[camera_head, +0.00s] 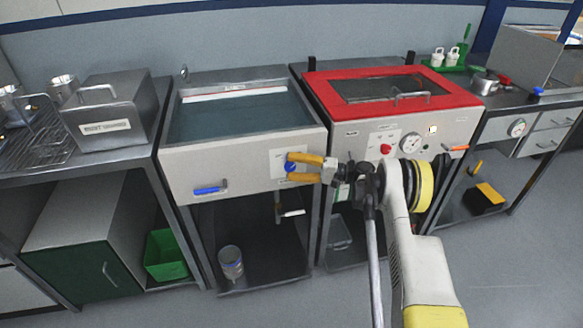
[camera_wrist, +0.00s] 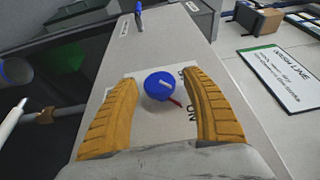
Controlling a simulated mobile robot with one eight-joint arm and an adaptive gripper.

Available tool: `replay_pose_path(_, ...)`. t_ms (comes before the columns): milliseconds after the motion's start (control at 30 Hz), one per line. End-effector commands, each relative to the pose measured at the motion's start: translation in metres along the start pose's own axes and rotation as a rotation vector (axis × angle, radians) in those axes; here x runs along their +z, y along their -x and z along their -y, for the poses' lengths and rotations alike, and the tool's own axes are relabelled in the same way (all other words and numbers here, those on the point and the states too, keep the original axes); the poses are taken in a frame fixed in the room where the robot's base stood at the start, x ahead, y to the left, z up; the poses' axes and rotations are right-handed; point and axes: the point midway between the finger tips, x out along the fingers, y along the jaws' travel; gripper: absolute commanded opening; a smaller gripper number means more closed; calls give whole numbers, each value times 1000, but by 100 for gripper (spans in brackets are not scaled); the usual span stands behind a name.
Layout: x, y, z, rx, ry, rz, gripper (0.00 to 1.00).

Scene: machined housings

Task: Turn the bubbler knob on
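The blue bubbler knob (camera_wrist: 160,86) sits on a white label plate on the front panel of the water tank (camera_head: 247,120). Part of the lettering on the plate is hidden by a finger. In the head view the knob (camera_head: 290,167) shows between the yellow fingers. My gripper (camera_wrist: 165,90) is open, with one finger on each side of the knob. A gap shows between each finger and the knob in the wrist view.
A blue handle (camera_head: 210,188) is on the left of the same panel. A white-handled valve (camera_head: 292,213) hangs below the panel. The red-lidded machine (camera_head: 390,88) with a gauge stands to the right. A grey bin (camera_head: 231,262) stands on the lower shelf.

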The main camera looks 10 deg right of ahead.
Motion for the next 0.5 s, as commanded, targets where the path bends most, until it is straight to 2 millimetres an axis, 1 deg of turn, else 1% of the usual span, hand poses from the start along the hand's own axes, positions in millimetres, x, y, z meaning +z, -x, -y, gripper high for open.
replay_pose_path(267,0,1,0,1,1,0,58)
replay_pose_path(333,0,4,0,1,1,-1,58)
replay_pose_path(433,-1,16,0,1,1,-3,58)
replay_pose_path(500,-1,29,0,1,1,-4,58)
